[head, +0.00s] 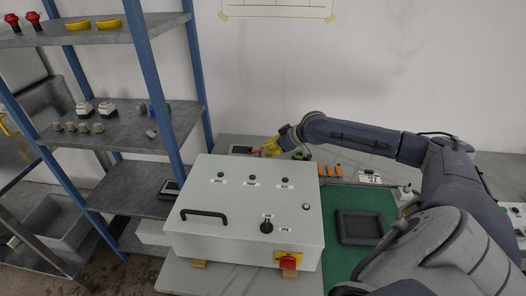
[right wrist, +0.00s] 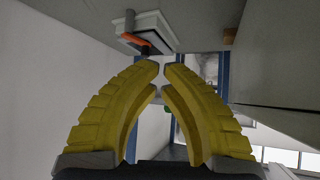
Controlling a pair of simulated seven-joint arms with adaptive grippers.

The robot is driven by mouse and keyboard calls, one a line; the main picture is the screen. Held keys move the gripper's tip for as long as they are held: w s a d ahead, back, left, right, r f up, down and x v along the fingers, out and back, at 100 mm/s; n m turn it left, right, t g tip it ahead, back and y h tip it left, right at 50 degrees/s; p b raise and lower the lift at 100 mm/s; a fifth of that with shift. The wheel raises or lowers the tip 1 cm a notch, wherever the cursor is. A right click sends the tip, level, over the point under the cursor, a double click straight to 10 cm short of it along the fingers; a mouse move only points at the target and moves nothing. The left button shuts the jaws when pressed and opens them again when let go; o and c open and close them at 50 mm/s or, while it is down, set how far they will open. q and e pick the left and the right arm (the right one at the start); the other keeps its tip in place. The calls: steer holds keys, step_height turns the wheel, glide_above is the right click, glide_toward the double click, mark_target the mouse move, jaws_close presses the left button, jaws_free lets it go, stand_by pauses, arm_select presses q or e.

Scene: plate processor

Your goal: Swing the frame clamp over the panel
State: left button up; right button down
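My right gripper (head: 269,148) reaches in behind the grey control box, with its yellow fingers close to a low device with a dark top and pale rim (head: 240,149). In the right wrist view the yellow fingers (right wrist: 161,70) curve inward, their tips a narrow gap apart with nothing seen between them. Beyond the tips is a white-rimmed part (right wrist: 155,24) with an orange piece (right wrist: 135,40), apparently the same device. I cannot clearly separate the frame clamp from the panel, or tell whether the fingers touch it. My left gripper is out of view.
The control box (head: 244,197) with buttons, a black handle and a red-yellow switch stands in front of the device. A dark tray (head: 359,228) lies on the green mat (head: 344,196). Orange pieces (head: 331,170) stand at the mat's back. Blue-post shelves (head: 110,128) rise on the left.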

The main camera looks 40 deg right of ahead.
steer(key=shift+s+r, duration=0.25)
steer(key=c, duration=1.9)
jaws_free()
steer(key=shift+s+d+r, duration=0.1)
steer(key=shift+r, duration=0.05)
steer(key=shift+o, duration=1.1)
steer(key=shift+r, duration=0.35)
steer(key=o, duration=0.3)
steer(key=shift+t+y, duration=0.4)
steer(key=shift+t, duration=0.5)
steer(key=w+r, duration=0.1)
steer(key=r, duration=0.1)
steer(key=w+a+r, duration=0.1)
steer(key=w+r, duration=0.1)
steer(key=r, duration=0.1)
steer(key=w+a+r, duration=0.1)
steer(key=w+r, duration=0.1)
steer(key=shift+w+r, duration=0.15)
steer(key=shift+w, duration=0.1)
steer(key=w+r+g, duration=0.1)
steer(key=w+r, duration=0.6)
steer(key=s+d+f+n+g+h, duration=0.1)
steer(key=s+d+f+n+g, duration=0.3)
steer(key=s+d+f+g, duration=0.15)
steer(key=shift+g, duration=0.45)
steer(key=x, duration=1.7)
steer(key=shift+s+a+f, duration=0.15)
steer(key=shift+a+f, duration=0.15)
steer(key=shift+f, duration=0.1)
